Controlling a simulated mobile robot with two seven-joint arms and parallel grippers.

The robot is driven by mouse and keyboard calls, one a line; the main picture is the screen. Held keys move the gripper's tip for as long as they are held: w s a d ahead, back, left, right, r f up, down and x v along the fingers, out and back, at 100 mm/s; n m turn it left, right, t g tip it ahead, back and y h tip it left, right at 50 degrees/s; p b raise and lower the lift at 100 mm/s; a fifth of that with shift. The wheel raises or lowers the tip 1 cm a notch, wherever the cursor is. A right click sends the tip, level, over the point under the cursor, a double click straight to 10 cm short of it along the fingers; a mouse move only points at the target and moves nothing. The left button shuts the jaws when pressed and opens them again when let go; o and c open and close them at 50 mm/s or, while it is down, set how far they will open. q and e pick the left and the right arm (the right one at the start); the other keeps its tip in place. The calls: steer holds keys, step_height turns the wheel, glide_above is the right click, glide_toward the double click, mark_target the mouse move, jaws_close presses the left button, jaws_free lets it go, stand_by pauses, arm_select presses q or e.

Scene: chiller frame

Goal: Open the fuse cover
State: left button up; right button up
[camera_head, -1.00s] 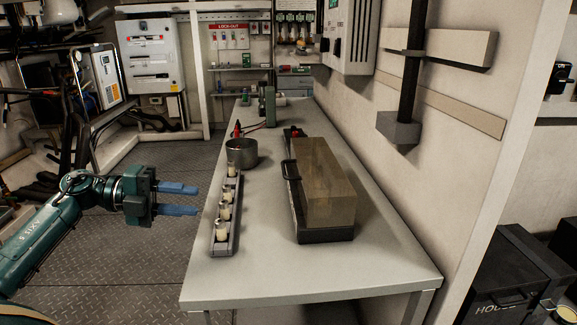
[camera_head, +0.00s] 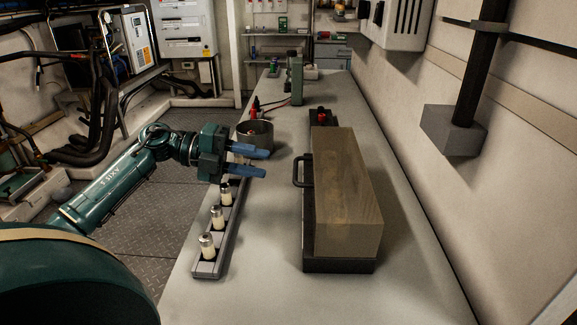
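The fuse cover (camera_head: 345,190) is a tan, see-through-looking box on a dark base (camera_head: 338,265) on the table. It looks closed. A black handle (camera_head: 299,170) stands out from its left side. My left gripper (camera_head: 266,162) has two blue fingers with a gap between them, and they point right toward the handle. It is open and empty, left of the handle and apart from it, above the fuse rack. My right gripper is not in view.
A grey rack (camera_head: 210,268) with several pale fuses stands left of the cover, partly hidden by my gripper. A metal pot (camera_head: 255,134) is behind it. A grey block on a post (camera_head: 452,130) juts from the right wall. The table's front is clear.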

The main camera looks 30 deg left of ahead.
arm_select(q)
steer(key=x, duration=0.7)
steer(key=shift+w+p, duration=0.1)
steer(key=shift+p, duration=0.2)
steer(key=shift+c, duration=0.4)
jaws_close()
